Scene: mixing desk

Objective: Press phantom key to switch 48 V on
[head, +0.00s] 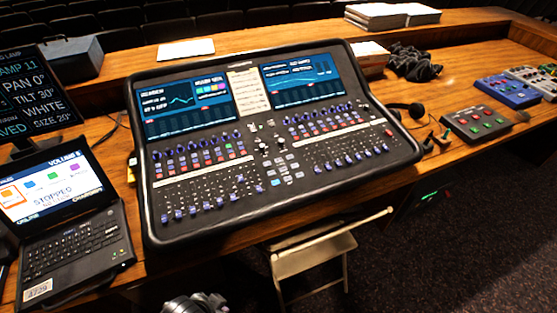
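The mixing console (270,207) stands tilted on the wooden desk, with a left screen (185,105) and a right screen (300,78) lit. Rows of blue knobs, small keys and faders cover its lower face. A centre group of keys (283,165) includes a few pale lit ones. The key labels are too small to read, so I cannot tell which is the phantom key or whether 48 V is on. A grey metal piece shows at the bottom edge, perhaps part of my arm. No gripper fingers are in view.
A laptop (75,245) and a dark display (35,90) stand left of the console. A headset (425,125) and small button boxes (478,123) lie to the right. A folding chair (310,255) stands in front. Paper stacks (376,15) lie at the back.

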